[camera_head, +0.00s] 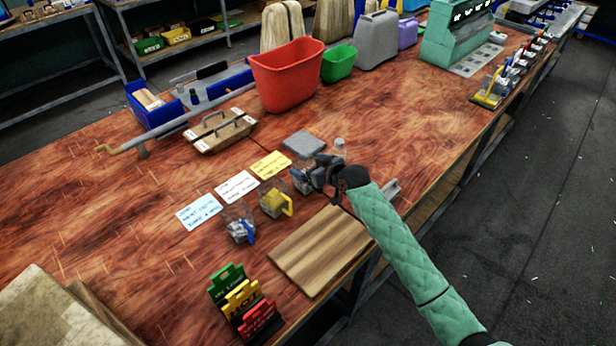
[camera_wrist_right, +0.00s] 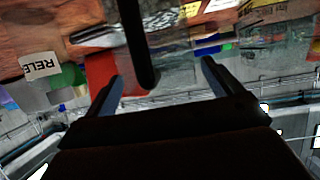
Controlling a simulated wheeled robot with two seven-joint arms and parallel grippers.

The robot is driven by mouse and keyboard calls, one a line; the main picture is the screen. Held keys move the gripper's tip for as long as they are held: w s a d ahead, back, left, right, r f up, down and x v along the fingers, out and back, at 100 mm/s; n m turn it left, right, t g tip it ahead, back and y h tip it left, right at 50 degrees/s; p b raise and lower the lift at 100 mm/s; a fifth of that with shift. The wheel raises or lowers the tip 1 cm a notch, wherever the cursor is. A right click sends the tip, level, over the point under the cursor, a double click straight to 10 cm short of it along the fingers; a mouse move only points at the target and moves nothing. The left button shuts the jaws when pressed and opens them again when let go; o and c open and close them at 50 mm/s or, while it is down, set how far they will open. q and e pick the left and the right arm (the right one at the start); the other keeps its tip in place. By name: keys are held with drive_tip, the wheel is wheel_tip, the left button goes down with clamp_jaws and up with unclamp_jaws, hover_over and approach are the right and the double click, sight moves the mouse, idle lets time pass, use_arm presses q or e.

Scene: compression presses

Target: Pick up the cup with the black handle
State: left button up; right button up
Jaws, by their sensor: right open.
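The cup with the black handle (camera_head: 301,183) is a clear cup at the right end of a short row of cups, partly hidden by my right gripper (camera_head: 325,172). In the right wrist view its black handle (camera_wrist_right: 142,50) stands between the two open fingers of my right gripper (camera_wrist_right: 163,82), nearer the left finger. The fingers are apart from each other and nothing is clamped. Whether a finger touches the handle, I cannot tell. My left gripper is in neither view.
Beside it are a cup with a yellow handle (camera_head: 274,203) and one with a blue handle (camera_head: 240,230). Cards (camera_head: 237,187) lie behind them. A wooden board (camera_head: 318,250) lies in front. A red bin (camera_head: 287,80) stands farther back.

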drive_tip(key=shift+c, duration=0.2)
drive_tip(key=c, duration=1.4)
drive_tip(key=shift+r, duration=0.15)
